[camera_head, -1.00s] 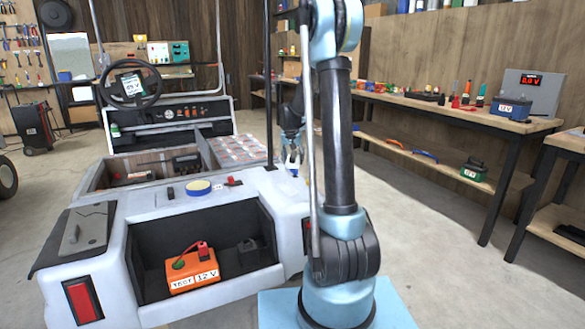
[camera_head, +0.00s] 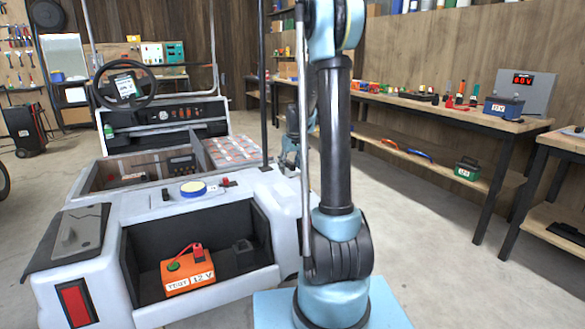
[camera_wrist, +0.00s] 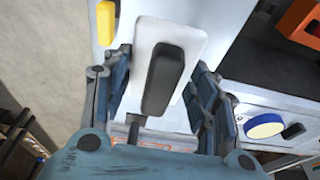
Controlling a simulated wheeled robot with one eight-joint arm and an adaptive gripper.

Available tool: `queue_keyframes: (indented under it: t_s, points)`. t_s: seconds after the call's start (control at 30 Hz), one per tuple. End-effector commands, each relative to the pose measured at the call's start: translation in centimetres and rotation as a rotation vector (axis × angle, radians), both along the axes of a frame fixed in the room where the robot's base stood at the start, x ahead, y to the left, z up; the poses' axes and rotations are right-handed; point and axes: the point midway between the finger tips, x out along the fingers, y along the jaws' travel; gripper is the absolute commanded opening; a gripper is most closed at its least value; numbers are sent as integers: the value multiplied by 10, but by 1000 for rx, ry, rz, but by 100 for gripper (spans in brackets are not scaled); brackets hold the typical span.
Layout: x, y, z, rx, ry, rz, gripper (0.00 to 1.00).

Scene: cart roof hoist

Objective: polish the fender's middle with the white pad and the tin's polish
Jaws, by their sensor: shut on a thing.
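The white pad (camera_wrist: 147,32) is a flat plate with a dark handle (camera_wrist: 163,78), in the middle of the wrist view. My gripper (camera_wrist: 160,66) is shut on its handle, a finger on either side. In the head view my gripper (camera_head: 289,160) is small and partly hidden behind my arm, beside the cart's right side. The tin (camera_head: 193,188), blue with a pale yellow top, sits on the cart's rear deck; it also shows at lower right in the wrist view (camera_wrist: 264,126). The pale cart body (camera_wrist: 232,25) lies behind the pad; which part is the fender's middle is unclear.
An orange 12 V battery (camera_head: 188,272) sits in the cart's open rear bay. A dark post (camera_head: 262,90) rises from the cart near my arm. A long workbench (camera_head: 450,107) with tools runs along the right wall. Open floor (camera_head: 420,225) lies between it and me.

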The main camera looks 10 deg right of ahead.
Motion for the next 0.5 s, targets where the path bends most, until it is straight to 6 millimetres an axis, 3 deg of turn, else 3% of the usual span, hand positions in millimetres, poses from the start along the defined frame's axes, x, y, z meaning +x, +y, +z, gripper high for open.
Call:
queue_keyframes:
  t_s: [0.5]
  points:
    - [0,0,-42,0,0,5,35]
